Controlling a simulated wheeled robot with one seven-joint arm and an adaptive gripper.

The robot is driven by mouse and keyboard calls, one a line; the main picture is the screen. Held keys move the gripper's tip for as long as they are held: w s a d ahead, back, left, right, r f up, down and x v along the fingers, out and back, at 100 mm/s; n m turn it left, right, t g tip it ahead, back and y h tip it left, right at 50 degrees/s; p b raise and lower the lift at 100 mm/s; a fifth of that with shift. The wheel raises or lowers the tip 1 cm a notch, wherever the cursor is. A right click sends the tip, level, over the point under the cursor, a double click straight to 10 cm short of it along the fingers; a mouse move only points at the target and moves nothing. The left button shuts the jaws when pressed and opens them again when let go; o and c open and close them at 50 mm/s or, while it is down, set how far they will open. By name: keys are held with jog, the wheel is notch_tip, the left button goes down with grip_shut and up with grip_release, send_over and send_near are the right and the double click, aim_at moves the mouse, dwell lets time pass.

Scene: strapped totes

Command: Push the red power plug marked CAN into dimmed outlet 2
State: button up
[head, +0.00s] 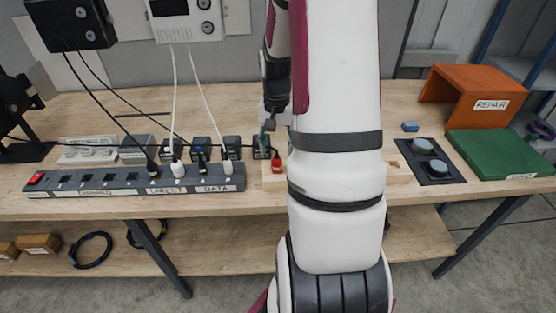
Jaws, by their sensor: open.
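A red plug (277,165) stands on a light wooden block just left of my arm; its marking is too small to read. The grey power strip (140,187) lies along the front left of the bench. Its left label appears to read DIMMED, and the outlets above it (85,179) look empty. The DIRECT and DATA outlets to the right hold plugs with black and white cables. My gripper (268,138) is open, above and slightly behind the red plug, and partly hidden by my arm. I cannot tell whether its fingers touch the plug.
Several dark adapters (201,148) stand behind the strip. Cables hang from the wall boxes (187,18) down to it. To the right are a dark plate with round pads (430,160), a green mat (495,154) and an orange REPAIR bin (478,88). My arm hides the bench's middle.

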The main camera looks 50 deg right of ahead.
aim_at(277, 157)
notch_tip(277, 157, down, 7)
jog(key=shift+f, duration=0.1)
dwell(0.3)
grip_shut()
jog(key=c, duration=0.6)
grip_release()
jog(key=shift+c, duration=0.2)
grip_shut()
jog(key=shift+r+p, duration=0.25)
jog(key=shift+p, duration=0.05)
